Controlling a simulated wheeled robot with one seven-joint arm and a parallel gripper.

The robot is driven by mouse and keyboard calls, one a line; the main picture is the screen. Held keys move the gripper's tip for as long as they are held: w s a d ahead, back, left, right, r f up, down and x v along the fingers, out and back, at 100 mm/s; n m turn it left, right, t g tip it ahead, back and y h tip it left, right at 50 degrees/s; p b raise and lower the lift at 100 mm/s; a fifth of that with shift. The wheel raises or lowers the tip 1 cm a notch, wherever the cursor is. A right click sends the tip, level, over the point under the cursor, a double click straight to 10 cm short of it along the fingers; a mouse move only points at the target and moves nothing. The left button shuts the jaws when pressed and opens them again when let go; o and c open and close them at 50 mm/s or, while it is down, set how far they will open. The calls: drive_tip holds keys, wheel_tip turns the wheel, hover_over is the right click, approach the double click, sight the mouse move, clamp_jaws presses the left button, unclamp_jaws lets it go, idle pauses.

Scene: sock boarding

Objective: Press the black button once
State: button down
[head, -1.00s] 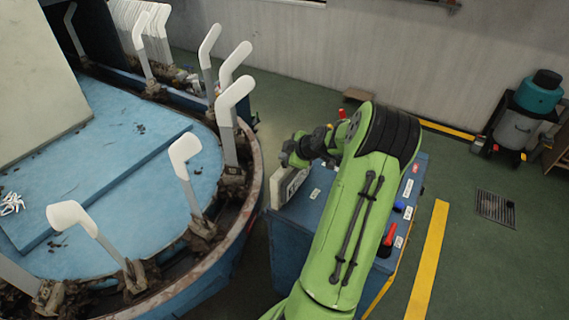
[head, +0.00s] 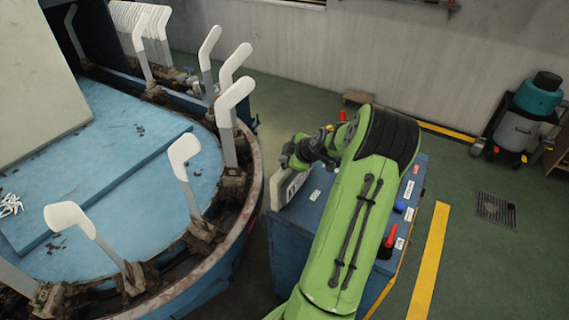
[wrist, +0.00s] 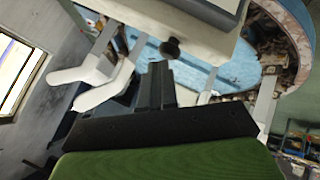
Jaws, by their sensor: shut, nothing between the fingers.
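The black button (wrist: 171,47) shows in the wrist view as a dark round knob on the edge of a beige box (wrist: 200,35). My gripper (wrist: 155,68) is shut and empty, with its tip just below and left of the button in that view. I cannot tell whether they touch, but a small gap seems to show. In the head view my gripper (head: 287,160) is beside the beige box (head: 277,192) on the blue cabinet (head: 290,235). The button is not distinguishable in the head view, where my arm covers much of the cabinet.
A round blue carousel (head: 130,190) with several upright white sock boards (head: 184,150) stands close at the left of the cabinet. Red (head: 391,236) and blue (head: 399,207) controls are on the cabinet's right side. The green floor at the right is mostly clear.

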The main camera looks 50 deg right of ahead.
drive_tip(key=shift+f+b, duration=0.3)
drive_tip(key=shift+r, duration=0.1)
idle(0.4)
drive_tip(key=shift+r+p, duration=0.45)
drive_tip(key=shift+r, duration=0.5)
drive_tip(key=shift+r+p, duration=1.3)
drive_tip(key=shift+r, duration=1.25)
